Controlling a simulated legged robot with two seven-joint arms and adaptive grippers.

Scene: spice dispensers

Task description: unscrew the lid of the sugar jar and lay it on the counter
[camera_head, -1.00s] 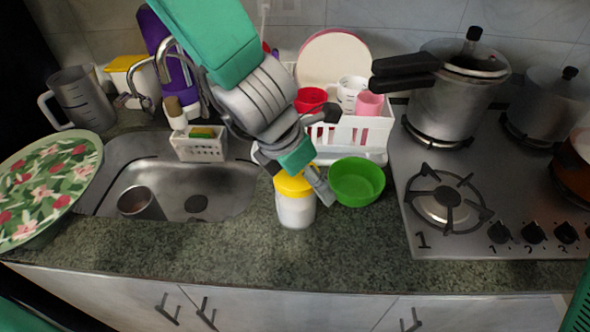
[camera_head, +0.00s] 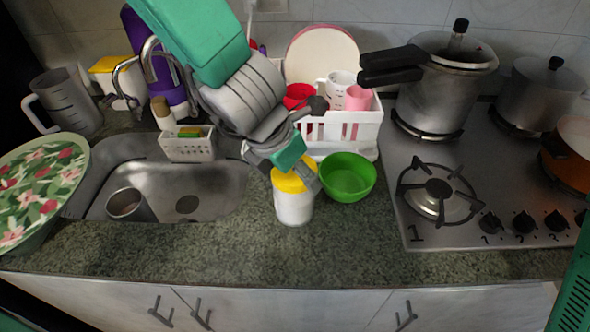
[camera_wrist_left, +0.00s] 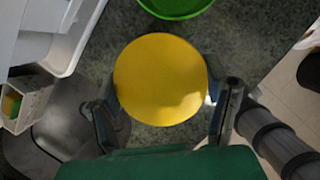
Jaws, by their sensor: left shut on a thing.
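The sugar jar (camera_head: 293,207) is a white cylinder standing upright on the counter between the sink and the green bowl. Its yellow lid (camera_head: 290,184) is on top of it. In the left wrist view the lid (camera_wrist_left: 160,80) is a round yellow disc seen from above. My left gripper (camera_head: 292,172) comes down from above and is shut on the lid, with one finger on each side of it. The gripper hides part of the lid in the head view. My right gripper is not seen; only a green part of mine shows at the right edge.
A green bowl (camera_head: 347,178) stands just right of the jar. A white dish rack (camera_head: 345,133) is behind it. The sink (camera_head: 210,183) lies left and the stove (camera_head: 480,190) right. The counter in front of the jar (camera_head: 290,252) is bare.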

